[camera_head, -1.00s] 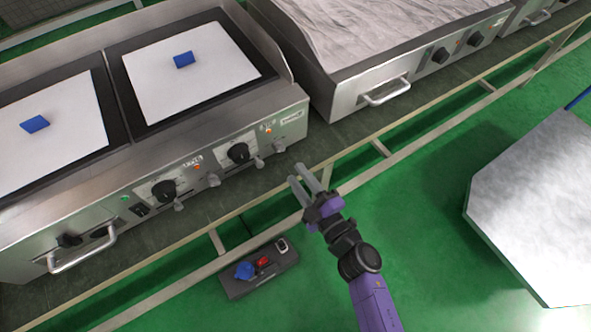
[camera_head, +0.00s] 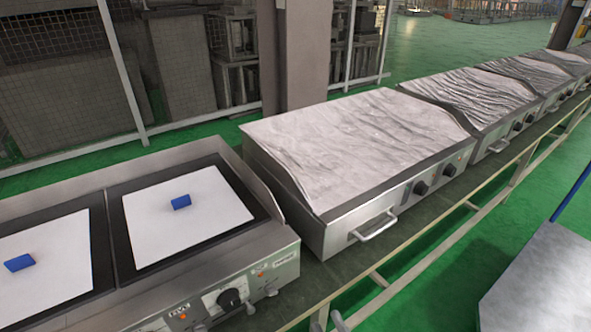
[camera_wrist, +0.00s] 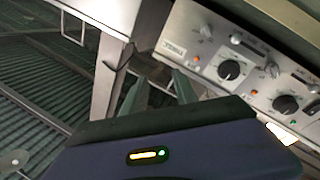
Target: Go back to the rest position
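The tips of my gripper (camera_head: 328,320) show at the bottom edge of the head view, in front of the griddle unit's right end. The rest of my arm is out of that view. In the wrist view, the two fingers of my gripper (camera_wrist: 158,88) are apart with nothing between them. The griddle unit (camera_head: 262,255) has two dark plates, each with a white sheet and a blue block on it. Its front panel (camera_wrist: 206,62) shows close to the fingers in the wrist view, with black knobs and lit orange lamps.
A second griddle (camera_head: 350,135), covered in wrinkled film, stands to the right, its handle (camera_head: 375,228) jutting forward. More covered units continue along the bench rail (camera_head: 455,210). A grey-topped table (camera_head: 545,275) is at the lower right. Green floor lies between it and the bench.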

